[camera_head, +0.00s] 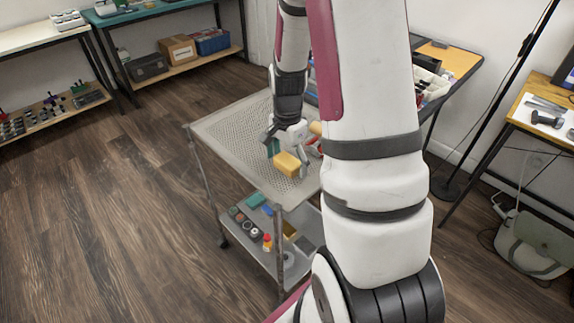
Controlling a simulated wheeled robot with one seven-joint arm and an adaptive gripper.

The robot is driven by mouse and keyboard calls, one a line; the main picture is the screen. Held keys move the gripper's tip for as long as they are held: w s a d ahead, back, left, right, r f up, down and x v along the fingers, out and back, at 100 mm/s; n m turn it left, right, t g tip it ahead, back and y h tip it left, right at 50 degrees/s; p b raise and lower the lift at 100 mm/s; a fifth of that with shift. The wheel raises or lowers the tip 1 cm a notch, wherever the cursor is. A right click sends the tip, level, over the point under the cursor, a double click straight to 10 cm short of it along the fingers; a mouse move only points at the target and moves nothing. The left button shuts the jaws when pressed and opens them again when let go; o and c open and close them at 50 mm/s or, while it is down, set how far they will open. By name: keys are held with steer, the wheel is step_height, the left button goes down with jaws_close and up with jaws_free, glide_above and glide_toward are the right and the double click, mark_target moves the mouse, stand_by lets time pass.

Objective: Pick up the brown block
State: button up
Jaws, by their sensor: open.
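A yellow-brown block (288,164), the only block-like thing I see on the cart's top, lies near the front right of the perforated grey cart top (235,130). My gripper (286,152) points down right at the block, with its fingers apart. One teal-tipped finger shows at the block's left. The other side of the gripper is partly hidden behind the block and my arm. I cannot tell whether the fingers touch the block. A tan rounded thing (315,128) shows just behind the gripper, partly covered by my arm.
The cart's lower shelf (258,250) holds several small coloured parts. A dark-edged table with boxes and tools (440,75) stands behind at right. A wooden bench (540,112) and a grey-green bag (535,245) are at far right. The wood floor at left is clear.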

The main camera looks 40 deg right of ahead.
mark_target(287, 159)
steer(key=c, duration=1.4)
steer(key=shift+r, duration=0.1)
steer(key=shift+r, duration=0.25)
step_height(287, 159, up, 3)
steer(key=shift+r+p, duration=0.1)
steer(key=shift+p, duration=0.35)
steer(key=shift+s+d+r+p, duration=0.1)
steer(key=shift+s+r+p, duration=0.1)
steer(key=shift+s, duration=2.45)
steer(key=shift+s+d+r+p, duration=0.1)
steer(key=shift+s+r, duration=0.05)
steer(key=shift+s, duration=2.55)
steer(key=shift+s+d+r+p, duration=0.1)
steer(key=shift+s+r+p, duration=0.1)
steer(key=shift+s, duration=2.45)
steer(key=o, duration=0.4)
steer(key=shift+c, duration=0.5)
